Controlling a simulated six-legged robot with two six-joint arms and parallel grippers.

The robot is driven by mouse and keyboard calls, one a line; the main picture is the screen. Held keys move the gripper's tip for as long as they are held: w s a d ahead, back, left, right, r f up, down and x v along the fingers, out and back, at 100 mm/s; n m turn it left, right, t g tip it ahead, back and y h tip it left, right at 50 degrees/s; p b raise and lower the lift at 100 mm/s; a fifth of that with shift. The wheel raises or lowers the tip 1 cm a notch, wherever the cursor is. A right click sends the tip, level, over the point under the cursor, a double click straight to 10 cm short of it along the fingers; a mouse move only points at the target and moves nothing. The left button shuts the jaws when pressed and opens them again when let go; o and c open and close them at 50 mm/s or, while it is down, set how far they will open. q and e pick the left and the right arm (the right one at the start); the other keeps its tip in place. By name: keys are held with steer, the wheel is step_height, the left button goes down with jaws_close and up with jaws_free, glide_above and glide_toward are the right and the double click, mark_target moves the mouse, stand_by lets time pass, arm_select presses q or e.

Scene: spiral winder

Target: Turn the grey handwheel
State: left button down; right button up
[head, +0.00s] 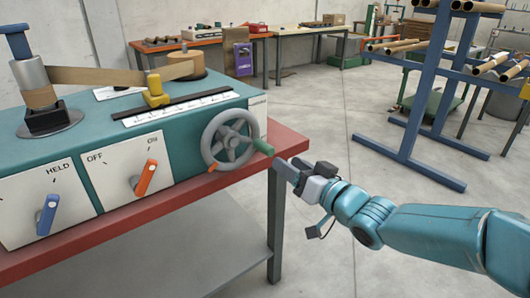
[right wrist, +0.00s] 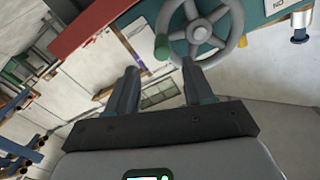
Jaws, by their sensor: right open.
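The grey handwheel (head: 230,139) is on the front of the teal winder, near its right end. Its green handle (head: 263,147) sticks out at the right side of the rim. My right gripper (head: 285,170) is just right of and a little below the handle, apart from it. In the right wrist view, my right gripper (right wrist: 158,80) is open with two dark fingers, nothing between them. There the handwheel (right wrist: 200,32) and the green handle (right wrist: 163,48) lie beyond the fingertips. My left gripper does not show.
The winder (head: 190,130) stands on a red-edged table (head: 287,138). An orange switch (head: 146,178) and a blue switch (head: 47,215) are on its front panels, left of the wheel. A blue rack (head: 415,120) with rolls stands at the right. Concrete floor (head: 330,110) between is clear.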

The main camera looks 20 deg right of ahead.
mark_target(272, 153)
steer(key=x, duration=0.9)
steer(key=shift+a+b, duration=0.1)
steer(key=shift+b, duration=0.25)
jaws_close()
